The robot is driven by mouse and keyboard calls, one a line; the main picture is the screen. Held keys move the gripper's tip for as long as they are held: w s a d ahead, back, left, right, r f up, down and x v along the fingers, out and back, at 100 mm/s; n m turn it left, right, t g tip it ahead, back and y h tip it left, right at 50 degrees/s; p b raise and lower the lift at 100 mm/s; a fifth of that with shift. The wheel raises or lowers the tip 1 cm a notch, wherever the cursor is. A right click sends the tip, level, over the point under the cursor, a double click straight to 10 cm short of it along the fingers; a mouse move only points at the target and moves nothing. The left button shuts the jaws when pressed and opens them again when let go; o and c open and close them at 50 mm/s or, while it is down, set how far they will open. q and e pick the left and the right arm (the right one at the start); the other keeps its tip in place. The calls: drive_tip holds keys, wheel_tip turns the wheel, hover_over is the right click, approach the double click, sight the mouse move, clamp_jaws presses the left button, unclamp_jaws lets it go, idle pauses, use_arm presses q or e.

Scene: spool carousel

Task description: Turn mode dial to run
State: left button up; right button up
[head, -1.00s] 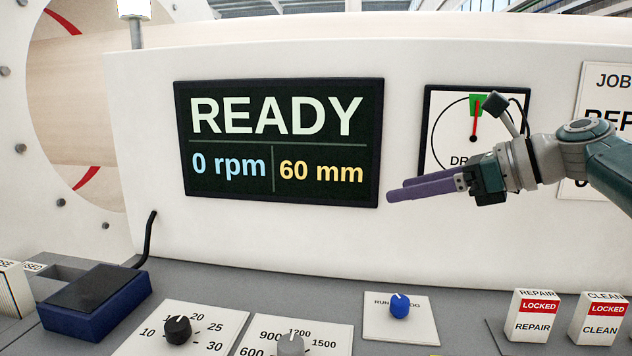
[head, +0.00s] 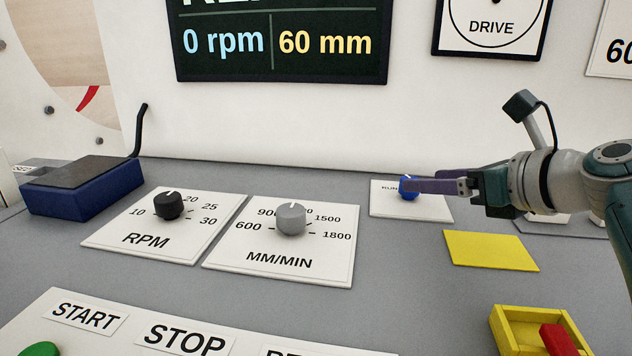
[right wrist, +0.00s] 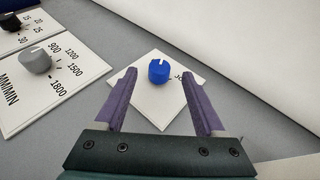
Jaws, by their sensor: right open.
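The mode dial (head: 406,190) is a blue knob on a white plate (head: 430,209) lettered RUN on its left; the finger hides the rest of the lettering in the head view. Its white mark points roughly upward in the head view. My right gripper (head: 420,186) comes in from the right, with its purple fingers at the knob. In the right wrist view the open fingers (right wrist: 158,75) show the blue knob (right wrist: 158,74) between their tips, with a gap on each side. Whether the tips reach down around it I cannot tell. My left gripper is not in view.
The black RPM knob (head: 168,205) and grey MM/MIN knob (head: 291,219) stand to the left. A yellow plate (head: 491,251) lies in front of the dial plate, and a yellow tray (head: 508,332) with a red piece is nearer. The white wall (head: 300,120) rises behind.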

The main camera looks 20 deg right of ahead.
drive_tip(key=b+x, duration=0.1)
drive_tip(key=x, duration=0.4)
drive_tip(key=shift+w+b, duration=0.15)
drive_tip(key=shift+b, duration=0.15)
drive_tip(key=c, duration=0.4)
clamp_jaws()
